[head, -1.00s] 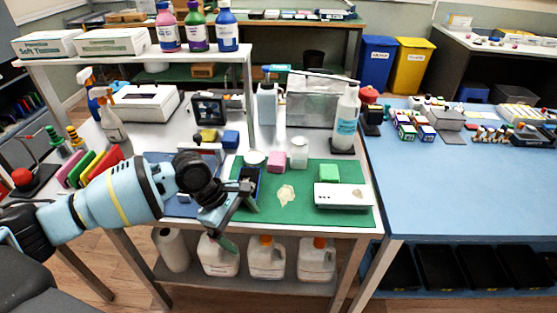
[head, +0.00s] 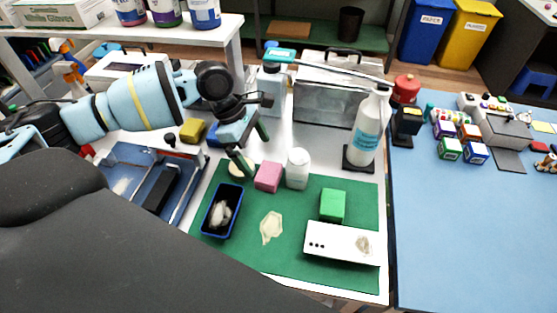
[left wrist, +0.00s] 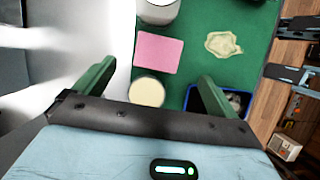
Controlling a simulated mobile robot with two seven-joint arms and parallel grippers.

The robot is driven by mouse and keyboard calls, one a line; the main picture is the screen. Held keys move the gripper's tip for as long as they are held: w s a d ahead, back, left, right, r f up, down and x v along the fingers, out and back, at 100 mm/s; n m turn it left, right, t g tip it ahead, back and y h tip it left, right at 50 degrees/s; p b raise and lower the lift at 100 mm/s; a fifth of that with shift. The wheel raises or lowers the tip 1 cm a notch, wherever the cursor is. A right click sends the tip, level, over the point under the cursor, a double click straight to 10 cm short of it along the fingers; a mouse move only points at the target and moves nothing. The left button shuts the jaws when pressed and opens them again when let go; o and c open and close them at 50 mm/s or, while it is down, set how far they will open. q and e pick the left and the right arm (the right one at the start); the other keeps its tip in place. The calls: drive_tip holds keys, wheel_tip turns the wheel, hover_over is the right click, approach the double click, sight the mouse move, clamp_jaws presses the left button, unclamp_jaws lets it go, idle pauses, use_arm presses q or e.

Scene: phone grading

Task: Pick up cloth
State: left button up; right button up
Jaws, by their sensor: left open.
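No thing here is plainly a cloth. A cream, flat, irregular piece (head: 271,228) lies on the green mat (head: 290,268); it also shows in the left wrist view (left wrist: 224,43). A pink block (head: 268,177), perhaps folded cloth or sponge, stands at the mat's back edge and shows in the left wrist view (left wrist: 158,53). A green block (head: 332,205) sits by a white slab (head: 337,243) with a smudge. My left gripper (head: 250,147) is open and empty above a cream-lidded jar (left wrist: 146,92), next to the pink block. The right gripper is not seen.
A blue tray (head: 236,225) on the mat holds a greyish crumpled thing. A white bottle (head: 297,168) stands beside the pink block. A spray bottle (head: 271,88), a silver case (head: 330,97) and a tall white bottle (head: 368,130) stand behind. Yellow and blue blocks are near my left wrist.

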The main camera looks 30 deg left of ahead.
sight(267, 172)
use_arm(q)
drive_tip(key=shift+s+d+f, duration=0.25)
drive_tip(key=shift+d+f, duration=0.05)
drive_tip(key=shift+f, duration=0.25)
drive_tip(key=shift+d+f, duration=0.15)
drive_tip(key=shift+f, duration=0.3)
drive_tip(key=shift+w+d+f, duration=0.1)
drive_tip(key=shift+w+f, duration=0.1)
drive_tip(key=shift+f, duration=0.2)
drive_tip(key=x, duration=0.3)
drive_tip(key=b+x, duration=0.1)
drive_tip(key=shift+w+f, duration=0.3)
drive_tip(key=shift+f, duration=0.05)
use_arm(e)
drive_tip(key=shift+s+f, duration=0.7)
use_arm(q)
drive_tip(key=shift+c, duration=0.3)
drive_tip(key=c, duration=1)
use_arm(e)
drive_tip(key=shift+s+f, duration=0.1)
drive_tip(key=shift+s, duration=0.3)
